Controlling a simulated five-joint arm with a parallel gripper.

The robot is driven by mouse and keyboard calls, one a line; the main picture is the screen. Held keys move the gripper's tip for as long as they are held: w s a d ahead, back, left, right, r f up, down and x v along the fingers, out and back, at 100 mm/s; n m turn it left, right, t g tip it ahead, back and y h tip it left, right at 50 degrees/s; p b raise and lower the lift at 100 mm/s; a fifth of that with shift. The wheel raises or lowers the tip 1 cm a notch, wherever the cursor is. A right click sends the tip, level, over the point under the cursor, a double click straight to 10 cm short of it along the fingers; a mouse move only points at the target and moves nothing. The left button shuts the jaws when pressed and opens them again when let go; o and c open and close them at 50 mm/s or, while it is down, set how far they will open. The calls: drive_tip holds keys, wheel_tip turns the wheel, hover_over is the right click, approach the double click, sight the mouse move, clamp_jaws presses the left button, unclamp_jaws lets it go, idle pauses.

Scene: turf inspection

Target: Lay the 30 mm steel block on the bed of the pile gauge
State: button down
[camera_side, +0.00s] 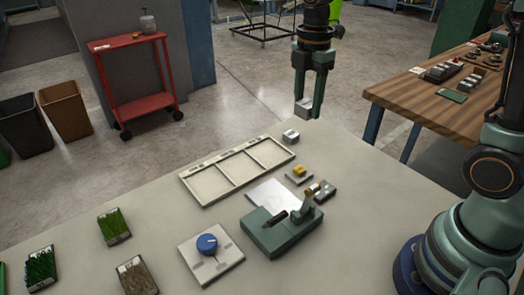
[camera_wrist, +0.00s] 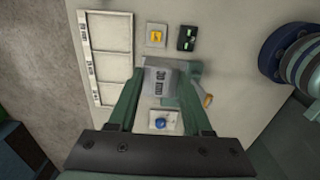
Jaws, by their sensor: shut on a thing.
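The steel block (camera_wrist: 158,82), marked "30" on its face, is held between the two fingers of my gripper (camera_side: 308,104). In the side view the block (camera_side: 303,108) shows at the fingertips, in the air, apart from the table. The pile gauge (camera_side: 282,234) is a green base with a dark lever and an upright with a brownish knob, standing on the table. In the side view my gripper is above and beyond the gauge. In the wrist view the block hides much of the green gauge (camera_wrist: 190,92) below; I cannot make out its bed.
A three-compartment frame (camera_side: 206,198) lies on the table, with a pale block (camera_side: 290,136) by its far corner. A white sheet (camera_side: 268,194), a yellow-topped piece (camera_side: 299,173) and a blue-knobbed plate (camera_side: 228,256) surround the gauge. Turf samples (camera_side: 114,227) stand at left.

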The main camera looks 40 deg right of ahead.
hover_over(276, 200)
wheel_tip(276, 200, down, 20)
drive_tip(key=shift+r, duration=0.25)
drive_tip(key=shift+f, duration=0.15)
idle(0.3)
drive_tip(key=shift+c, duration=1.7)
unclamp_jaws()
